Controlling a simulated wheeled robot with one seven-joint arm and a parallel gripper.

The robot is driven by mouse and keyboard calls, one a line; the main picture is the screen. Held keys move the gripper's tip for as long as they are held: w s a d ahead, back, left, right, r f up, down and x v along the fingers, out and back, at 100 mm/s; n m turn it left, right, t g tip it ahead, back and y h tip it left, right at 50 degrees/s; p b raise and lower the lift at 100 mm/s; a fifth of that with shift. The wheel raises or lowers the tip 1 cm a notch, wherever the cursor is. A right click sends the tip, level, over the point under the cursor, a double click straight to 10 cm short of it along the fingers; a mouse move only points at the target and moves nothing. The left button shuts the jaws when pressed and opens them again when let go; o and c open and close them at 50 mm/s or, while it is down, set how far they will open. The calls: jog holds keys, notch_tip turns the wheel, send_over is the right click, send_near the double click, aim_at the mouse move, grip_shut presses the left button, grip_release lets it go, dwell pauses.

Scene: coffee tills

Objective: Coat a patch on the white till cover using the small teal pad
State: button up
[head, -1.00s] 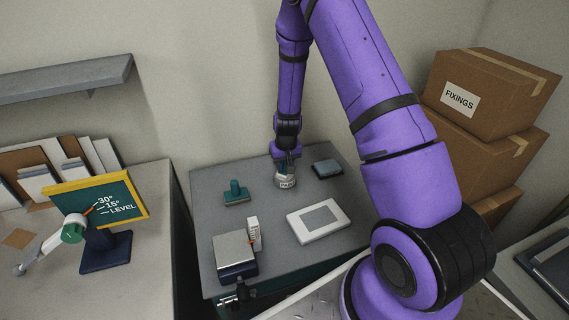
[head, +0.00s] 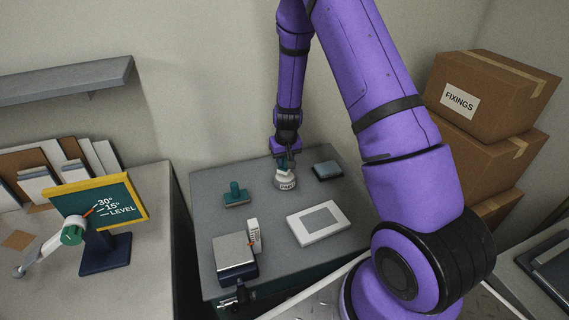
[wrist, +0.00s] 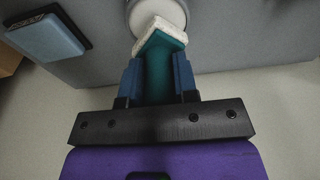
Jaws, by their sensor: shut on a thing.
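My gripper (wrist: 160,85) is shut on the teal handle of the small pad (wrist: 158,68), which has a pale, square pad face at its tip. In the wrist view the pad's tip overlaps the rim of a round white pot (wrist: 165,10); I cannot tell whether it touches. In the head view the pot (head: 285,184) has a dark-lettered label and stands at the back of the grey table, under my gripper (head: 284,165). The white cover (head: 336,233), with a grey rectangle in its middle, lies flat nearer the front right of the table.
A second teal tool (head: 236,199) stands left of the pot. A blue-grey block (head: 327,169) lies right of it and shows in the wrist view (wrist: 45,37). A scale-like device (head: 235,250) is at front left. Cartons (head: 495,95) stand at right.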

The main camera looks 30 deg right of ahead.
jog(key=shift+r, duration=2.15)
jog(key=a+f+n, duration=0.2)
jog(key=a+f, duration=0.1)
jog(key=a, duration=0.4)
jog(key=d+r, duration=0.1)
jog(key=d, duration=0.1)
jog(key=d+r, duration=0.1)
jog(key=d, duration=0.1)
jog(key=d+r, duration=0.1)
jog(key=d, duration=0.2)
jog(key=shift+f, duration=2.95)
jog(key=shift+f, duration=0.6)
jog(key=shift+r, duration=0.1)
jog(key=shift+r, duration=3.45)
